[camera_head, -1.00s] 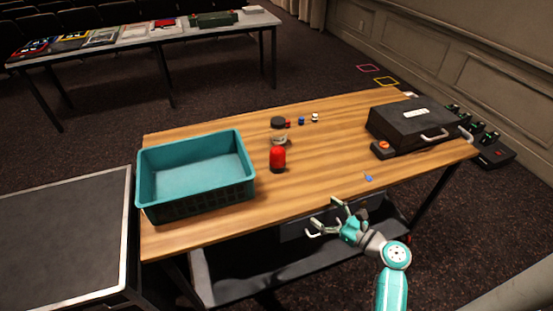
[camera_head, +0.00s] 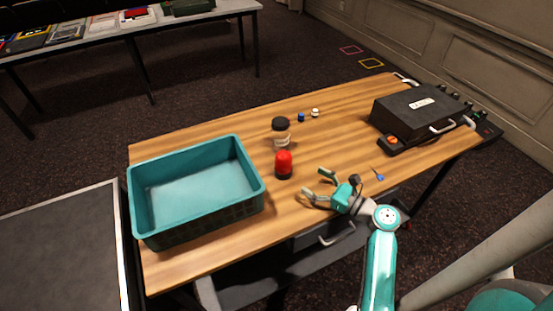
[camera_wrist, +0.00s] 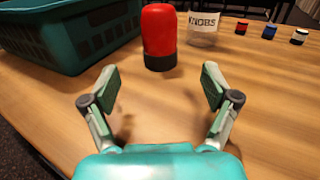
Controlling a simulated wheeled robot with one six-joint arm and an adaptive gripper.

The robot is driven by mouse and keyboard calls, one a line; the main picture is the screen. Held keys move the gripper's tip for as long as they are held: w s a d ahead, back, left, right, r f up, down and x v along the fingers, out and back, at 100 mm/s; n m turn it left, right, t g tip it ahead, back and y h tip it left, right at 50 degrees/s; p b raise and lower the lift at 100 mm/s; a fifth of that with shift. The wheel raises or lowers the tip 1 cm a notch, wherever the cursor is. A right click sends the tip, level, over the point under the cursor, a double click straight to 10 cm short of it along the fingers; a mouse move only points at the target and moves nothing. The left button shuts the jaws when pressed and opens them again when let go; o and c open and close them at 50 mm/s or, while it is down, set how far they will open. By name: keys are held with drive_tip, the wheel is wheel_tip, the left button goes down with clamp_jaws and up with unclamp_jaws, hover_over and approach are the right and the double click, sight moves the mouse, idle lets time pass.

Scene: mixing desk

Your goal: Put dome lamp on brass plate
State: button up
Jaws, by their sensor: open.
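The dome lamp, a red dome on a black base (camera_head: 283,164), stands upright on the wooden table. In the wrist view the lamp (camera_wrist: 159,36) is straight ahead, beyond the fingertips and roughly centred between them. My gripper (camera_head: 312,184) is open and empty, over the table just to the right of the lamp and apart from it. Both fingers (camera_wrist: 160,84) show in the wrist view. I cannot make out a brass plate in either view.
A teal crate (camera_head: 245,206) stands left of the lamp. A jar labelled KNOBS (camera_wrist: 203,27) stands close behind it. Small knobs (camera_head: 301,118) lie farther back. A black case (camera_head: 410,115) sits at the right, with a small blue item (camera_head: 379,176) nearer. The wood between lamp and gripper is clear.

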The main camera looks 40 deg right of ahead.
sight(291, 166)
drive_tip(key=shift+w+a, duration=0.2)
drive_tip(key=shift+w, duration=0.85)
drive_tip(key=shift+w+a, duration=0.15)
drive_tip(key=shift+w, duration=0.85)
drive_tip(key=shift+w+a, duration=0.2)
drive_tip(key=shift+w, duration=0.85)
drive_tip(key=shift+w+a+r, duration=0.1)
drive_tip(key=shift+w+a, duration=0.1)
drive_tip(key=shift+w, duration=0.65)
drive_tip(key=shift+w+a+r, duration=0.1)
drive_tip(key=shift+w+a, duration=0.1)
drive_tip(key=shift+w, duration=0.7)
drive_tip(key=shift+w+a+r, duration=0.1)
drive_tip(key=shift+w+a, duration=0.1)
drive_tip(key=shift+w, duration=0.65)
drive_tip(key=c, duration=1.6)
drive_tip(key=shift+r, duration=0.1)
